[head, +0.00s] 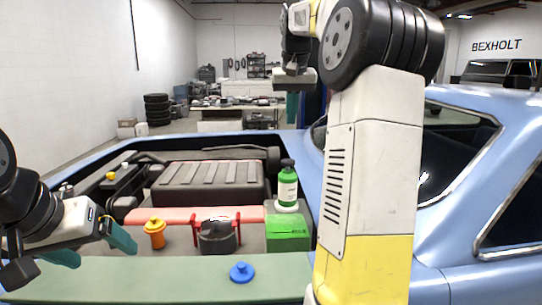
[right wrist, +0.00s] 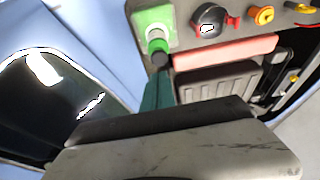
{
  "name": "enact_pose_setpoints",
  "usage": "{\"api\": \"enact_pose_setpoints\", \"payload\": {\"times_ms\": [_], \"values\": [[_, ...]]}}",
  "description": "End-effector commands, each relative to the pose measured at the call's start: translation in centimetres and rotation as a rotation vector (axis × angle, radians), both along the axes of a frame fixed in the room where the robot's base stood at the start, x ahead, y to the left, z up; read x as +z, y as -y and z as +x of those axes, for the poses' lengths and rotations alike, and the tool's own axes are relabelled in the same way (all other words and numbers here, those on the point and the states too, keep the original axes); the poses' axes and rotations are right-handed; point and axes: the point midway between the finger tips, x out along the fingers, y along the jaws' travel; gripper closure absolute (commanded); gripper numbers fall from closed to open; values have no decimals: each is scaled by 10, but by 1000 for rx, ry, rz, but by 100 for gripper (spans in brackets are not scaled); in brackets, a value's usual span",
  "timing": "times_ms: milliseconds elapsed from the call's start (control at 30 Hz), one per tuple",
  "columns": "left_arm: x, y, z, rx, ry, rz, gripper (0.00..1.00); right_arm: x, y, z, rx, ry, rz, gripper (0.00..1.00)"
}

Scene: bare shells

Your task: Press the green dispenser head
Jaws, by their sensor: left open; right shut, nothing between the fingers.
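A green dispenser bottle (head: 287,187) with a white label and a dark head (head: 287,163) stands upright on a green block (head: 287,233) in the car's engine bay. The right wrist view shows the bottle (right wrist: 155,36) and its dark head (right wrist: 160,60) near the top middle. My right gripper (head: 292,107) is shut and empty, pointing down well above the bottle in the head view. Its teal fingers (right wrist: 158,92) appear just below the head in the right wrist view; contact is not visible. My left gripper (head: 92,247) is open and empty at the bay's left front.
A black ribbed cover (head: 211,183) lies left of the bottle. A black cap with red handles (head: 217,236), an orange cap (head: 155,232) and a blue cap (head: 242,272) sit towards the front. The blue car body (head: 455,235) rises at right behind my right arm.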

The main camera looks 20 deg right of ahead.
Motion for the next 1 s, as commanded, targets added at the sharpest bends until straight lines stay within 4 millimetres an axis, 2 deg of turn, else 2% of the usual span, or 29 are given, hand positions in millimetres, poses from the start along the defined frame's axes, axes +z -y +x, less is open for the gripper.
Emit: {"api": "enact_pose_setpoints", "payload": {"times_ms": [167, 500, 600, 800, 1000], "values": [[0, 0, 0, 0, 0, 0, 19, -25, 2, 7, 0, -4, 0, 100], [0, 0, 0, 0, 0, 0, 19, -94, 8, 29, 0, -4, 1, 100], [0, 0, 0, 0, 0, 0, 19, -110, 8, 30, 0, -4, 1, 100], [0, 0, 0, 0, 0, 0, 19, -128, 9, 32, -1, -1, 1, 100], [0, 0, 0, 0, 0, 0, 19, -131, 9, 32, -1, 0, 0, 100]]}}
